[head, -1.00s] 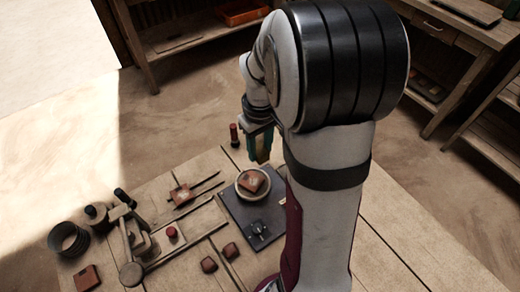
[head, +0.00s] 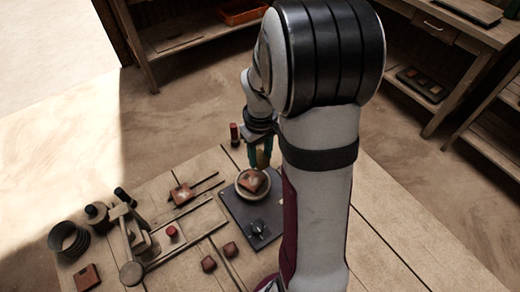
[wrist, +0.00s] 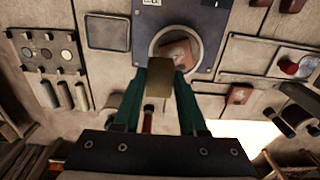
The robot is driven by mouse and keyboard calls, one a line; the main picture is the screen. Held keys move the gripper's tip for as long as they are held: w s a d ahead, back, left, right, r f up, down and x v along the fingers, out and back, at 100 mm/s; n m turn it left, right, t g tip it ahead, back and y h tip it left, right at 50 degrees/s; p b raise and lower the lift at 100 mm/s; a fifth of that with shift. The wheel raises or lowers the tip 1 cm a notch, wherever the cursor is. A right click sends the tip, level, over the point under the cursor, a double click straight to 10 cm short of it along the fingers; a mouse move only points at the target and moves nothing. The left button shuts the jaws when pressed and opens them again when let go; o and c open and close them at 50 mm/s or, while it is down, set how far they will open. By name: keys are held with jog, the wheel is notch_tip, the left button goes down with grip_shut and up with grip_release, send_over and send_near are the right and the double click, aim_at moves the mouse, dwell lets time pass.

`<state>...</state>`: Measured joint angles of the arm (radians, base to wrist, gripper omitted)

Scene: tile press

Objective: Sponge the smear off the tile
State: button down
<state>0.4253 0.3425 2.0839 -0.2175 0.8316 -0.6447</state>
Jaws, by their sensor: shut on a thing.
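My gripper (wrist: 158,85) has teal fingers shut on a yellowish-brown sponge block (wrist: 147,78). In the head view the sponge (head: 262,158) hangs just beyond the far side of a round dish. A reddish-brown tile (head: 252,180) lies in this dish (head: 238,190), and the tile has a paler patch on top. In the wrist view the tile (wrist: 178,50) shows past the sponge, inside the dish rim (wrist: 154,38). The sponge covers part of the near rim. It looks to be above the dish, and I see no contact with the tile.
The dish stands on a dark plate (head: 268,213) with a small black knob (head: 257,228). A lever press (head: 130,235) stands to the left.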

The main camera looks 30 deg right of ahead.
jog(key=shift+f, duration=1.6)
jog(key=shift+a+f, duration=0.2)
jog(key=shift+f, duration=0.65)
jog(key=shift+s+a, duration=0.35)
jog(key=shift+a, duration=0.45)
jog(key=shift+s+a, duration=0.4)
jog(key=shift+a, duration=0.4)
jog(key=shift+s+a, duration=0.35)
jog(key=shift+a, duration=0.45)
jog(key=shift+w+d, duration=0.4)
jog(key=shift+d, duration=0.5)
jog(key=shift+w+d, duration=0.35)
jog(key=shift+d, duration=0.5)
jog(key=shift+w+d, duration=0.4)
jog(key=shift+d, duration=0.5)
jog(key=shift+r, duration=4.05)
